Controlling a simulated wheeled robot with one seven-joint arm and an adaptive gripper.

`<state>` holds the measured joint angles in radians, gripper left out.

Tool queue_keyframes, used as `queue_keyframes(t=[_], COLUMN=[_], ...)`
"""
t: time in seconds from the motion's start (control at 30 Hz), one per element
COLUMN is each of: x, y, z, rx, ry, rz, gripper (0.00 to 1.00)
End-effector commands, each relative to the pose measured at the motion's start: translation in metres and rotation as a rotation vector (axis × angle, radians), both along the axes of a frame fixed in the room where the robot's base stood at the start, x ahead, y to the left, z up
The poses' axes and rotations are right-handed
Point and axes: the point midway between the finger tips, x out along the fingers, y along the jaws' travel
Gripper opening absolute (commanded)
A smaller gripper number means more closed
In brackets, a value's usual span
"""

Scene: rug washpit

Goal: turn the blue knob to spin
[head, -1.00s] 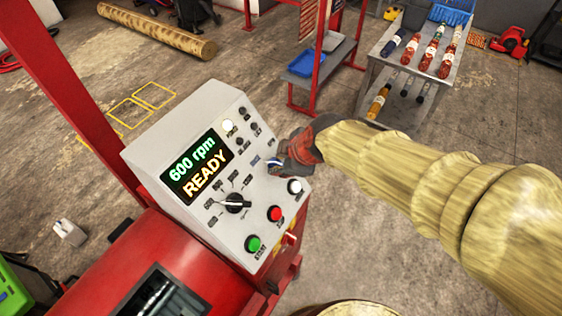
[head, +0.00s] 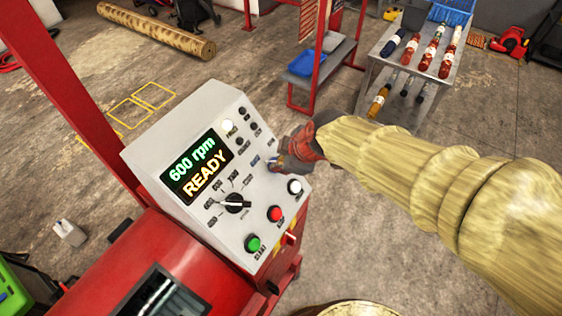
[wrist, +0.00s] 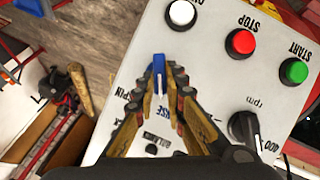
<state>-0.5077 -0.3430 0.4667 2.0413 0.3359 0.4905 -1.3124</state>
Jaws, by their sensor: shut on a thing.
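The blue knob (wrist: 158,64) sits on the grey control panel (wrist: 205,75), between my fingertips in the wrist view. My gripper (wrist: 159,78) is shut on it, one finger on each side. A white line on the knob runs along the gap between the fingers. Part of the SPIN label (wrist: 125,91) shows beside the left finger, and RINSE letters (wrist: 160,114) show between the fingers. In the head view my gripper (head: 280,162) covers most of the knob at the panel's right side.
The panel display (head: 196,168) reads 600 rpm READY. A black rpm dial (head: 236,204) and green (head: 253,243), red (head: 275,213) and white (head: 295,187) buttons lie near the gripper. A bottle table (head: 410,62) stands behind, with open floor between.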

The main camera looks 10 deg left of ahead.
Motion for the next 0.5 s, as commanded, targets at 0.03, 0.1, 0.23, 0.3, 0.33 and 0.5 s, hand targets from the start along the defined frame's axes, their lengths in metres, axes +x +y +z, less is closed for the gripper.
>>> queue_keyframes(t=[0.03,0.1,0.23,0.3,0.33,0.5], x=[0.0012,0.0019,0.0034,0.0048,0.0051,0.0073], y=[-0.0003,-0.0003,-0.0005,-0.0008,-0.0010,-0.0017], z=[0.0000,0.0003,0.0003,0.0010,0.0010,0.0014], rx=[0.007,0.020,0.049,0.068,0.076,0.124], ry=[0.016,0.047,0.118,0.162,0.182,0.297], rz=[-0.016,-0.044,-0.107,-0.149,-0.168,-0.272], gripper=[0.00,0.00,0.00,0.00,0.00,0.00])
